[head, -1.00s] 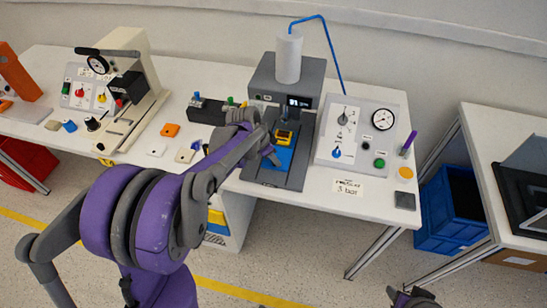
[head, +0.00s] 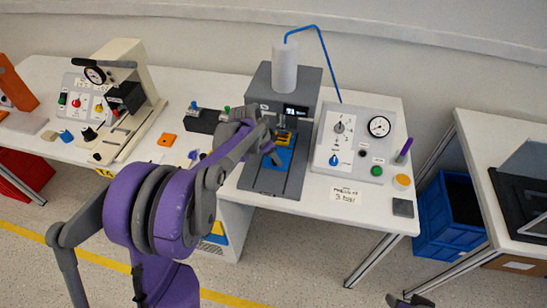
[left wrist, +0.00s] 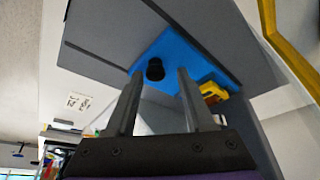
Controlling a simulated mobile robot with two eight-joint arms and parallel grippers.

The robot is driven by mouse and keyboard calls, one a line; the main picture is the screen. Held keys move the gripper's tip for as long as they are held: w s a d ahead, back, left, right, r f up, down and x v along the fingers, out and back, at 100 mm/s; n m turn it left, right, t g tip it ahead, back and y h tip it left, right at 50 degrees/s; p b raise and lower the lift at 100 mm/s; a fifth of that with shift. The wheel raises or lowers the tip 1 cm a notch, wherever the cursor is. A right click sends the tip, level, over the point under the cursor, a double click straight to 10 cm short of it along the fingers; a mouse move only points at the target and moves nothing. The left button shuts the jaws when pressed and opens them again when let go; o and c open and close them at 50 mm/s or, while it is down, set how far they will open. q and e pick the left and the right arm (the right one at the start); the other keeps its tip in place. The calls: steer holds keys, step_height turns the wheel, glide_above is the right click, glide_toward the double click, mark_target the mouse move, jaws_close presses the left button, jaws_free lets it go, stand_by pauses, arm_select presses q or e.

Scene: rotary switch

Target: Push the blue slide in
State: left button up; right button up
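The blue slide (head: 281,163) lies on the grey base of the press (head: 262,92), with a yellow fixture (head: 286,141) toward its back. In the left wrist view the blue slide (left wrist: 185,52) carries a black round knob (left wrist: 154,69) near one end. My left gripper (head: 273,156) is over the slide in the head view. In the left wrist view its fingers (left wrist: 157,92) are apart with nothing clamped, and the knob appears in the gap beyond them; contact is unclear. My right gripper (head: 409,301) is only partly visible at the bottom edge.
A panel with dials (head: 352,148) stands right of the press. A dark box with coloured knobs (head: 205,120) stands to its left. A label card (head: 346,195), a dark block (head: 403,208) and a yellow-topped round piece (head: 402,181) lie near the front right of the table.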

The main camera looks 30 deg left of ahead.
arm_select(q)
steer(key=shift+s+r, duration=0.1)
steer(key=v, duration=1.1)
steer(key=shift+r, duration=0.4)
steer(key=shift+s, duration=0.1)
steer(key=s+d+f+n, duration=0.1)
steer(key=s+d+n, duration=0.1)
steer(key=s+d, duration=0.2)
steer(key=s+d+f+n+t+y+p, duration=0.1)
steer(key=s+d, duration=0.3)
steer(key=s, duration=0.7)
steer(key=s+d+f+n+y+p, duration=0.1)
steer(key=s+d+f+n, duration=0.2)
steer(key=s, duration=0.5)
steer(key=shift+d+f, duration=0.15)
steer(key=shift+d, duration=0.5)
steer(key=shift+c, duration=0.7)
steer(key=shift+a, duration=0.1)
